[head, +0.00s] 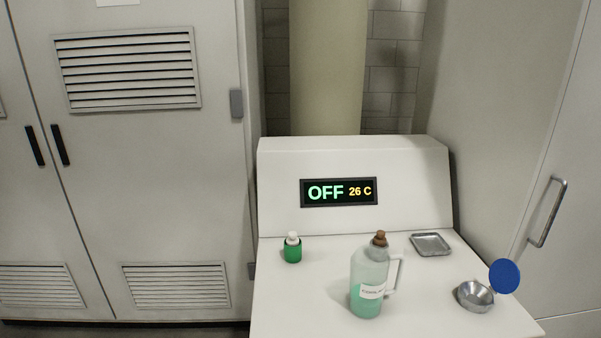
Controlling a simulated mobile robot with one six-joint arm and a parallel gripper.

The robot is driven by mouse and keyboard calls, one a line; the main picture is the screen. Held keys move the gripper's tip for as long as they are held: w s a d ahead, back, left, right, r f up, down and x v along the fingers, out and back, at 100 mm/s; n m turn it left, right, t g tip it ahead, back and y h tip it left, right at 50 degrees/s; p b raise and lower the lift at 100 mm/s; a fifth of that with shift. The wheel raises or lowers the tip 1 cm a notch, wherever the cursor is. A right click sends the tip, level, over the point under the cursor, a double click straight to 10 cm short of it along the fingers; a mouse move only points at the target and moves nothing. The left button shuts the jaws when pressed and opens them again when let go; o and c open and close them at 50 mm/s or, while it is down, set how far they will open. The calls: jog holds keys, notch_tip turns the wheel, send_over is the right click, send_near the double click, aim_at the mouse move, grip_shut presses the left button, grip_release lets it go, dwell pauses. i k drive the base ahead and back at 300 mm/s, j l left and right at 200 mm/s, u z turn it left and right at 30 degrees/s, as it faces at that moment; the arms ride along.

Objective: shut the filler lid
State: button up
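A round metal cup (475,297), which looks like the filler, sits at the front right of the white machine top. A blue round lid (504,277) stands raised at the cup's right rear side, so the cup's mouth is uncovered. I cannot make out the hinge between them. My gripper is not in view.
A jug (369,280) of green liquid with a brown stopper and a white handle stands left of the cup. A small green bottle (292,249) is further left. A shallow metal tray (431,244) lies behind the cup. A display (339,192) reads OFF, 26 C.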

aim_at(505, 275)
jog(key=l+u, duration=0.2)
jog(key=l, duration=0.35)
jog(key=l+u, duration=0.2)
jog(key=l, duration=0.4)
jog(key=l+u, duration=0.2)
jog(key=l, duration=0.35)
jog(key=k+l+u, duration=0.2)
jog(key=l, duration=0.35)
jog(key=l+u, duration=0.2)
jog(key=l, duration=0.4)
jog(key=k+l+u, duration=0.15)
jog(key=l, duration=0.35)
jog(key=k+l+u, duration=0.2)
jog(key=l, duration=0.3)
jog(key=k+l+u, duration=0.2)
jog(key=l, duration=0.3)
